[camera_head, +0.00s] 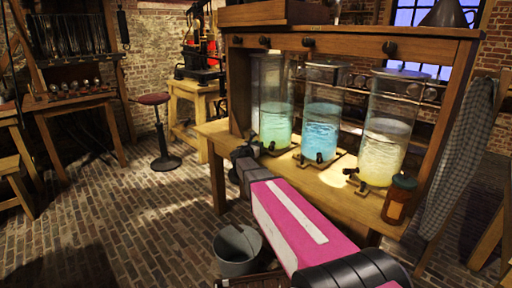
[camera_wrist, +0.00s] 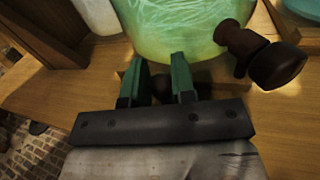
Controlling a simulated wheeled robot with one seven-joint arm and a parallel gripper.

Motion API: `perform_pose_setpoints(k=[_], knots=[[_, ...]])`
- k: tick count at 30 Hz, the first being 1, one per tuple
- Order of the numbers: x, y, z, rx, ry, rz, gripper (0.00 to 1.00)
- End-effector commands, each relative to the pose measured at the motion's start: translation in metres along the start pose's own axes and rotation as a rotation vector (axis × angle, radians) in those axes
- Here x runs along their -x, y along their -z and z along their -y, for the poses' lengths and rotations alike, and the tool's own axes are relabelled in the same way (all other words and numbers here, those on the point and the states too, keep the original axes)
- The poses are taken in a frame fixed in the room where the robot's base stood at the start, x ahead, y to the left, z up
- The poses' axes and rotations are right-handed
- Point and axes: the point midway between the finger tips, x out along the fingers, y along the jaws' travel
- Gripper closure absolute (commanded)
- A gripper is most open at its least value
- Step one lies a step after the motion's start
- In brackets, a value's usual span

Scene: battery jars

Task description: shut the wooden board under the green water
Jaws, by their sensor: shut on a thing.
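The glass jar of green water (camera_head: 276,124) is the leftmost of three jars on the wooden bench; it also fills the top of the wrist view (camera_wrist: 185,28). The wooden board (camera_wrist: 212,88) shows only as a narrow strip under this jar, mostly hidden by my gripper. My gripper (camera_wrist: 160,68) has its two green fingers at the jar's base, one on each side of a dark knob (camera_wrist: 161,88) at the board's front. It is shut on this knob. In the head view my gripper (camera_head: 246,152) hides the board's front.
Jars of blue water (camera_head: 322,127) and yellow water (camera_head: 387,142) stand to the right, also on boards. The green jar's dark tap (camera_wrist: 268,60) sticks out close right of my fingers. A brown bottle (camera_head: 398,200) stands at the bench's right. A bucket (camera_head: 238,250) is on the floor.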

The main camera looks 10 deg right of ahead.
Motion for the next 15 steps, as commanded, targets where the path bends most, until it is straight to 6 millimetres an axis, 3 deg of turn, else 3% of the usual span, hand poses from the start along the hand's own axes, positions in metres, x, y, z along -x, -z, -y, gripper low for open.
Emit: perform_pose_setpoints(k=[6,9,15], knots=[[-0.049,-0.001,0.012,-0.002,0.007,0.001,1.0],[-0.065,-0.001,0.016,-0.002,0.006,0.001,1.0],[-0.07,-0.002,0.019,-0.003,0.005,0.001,1.0]])
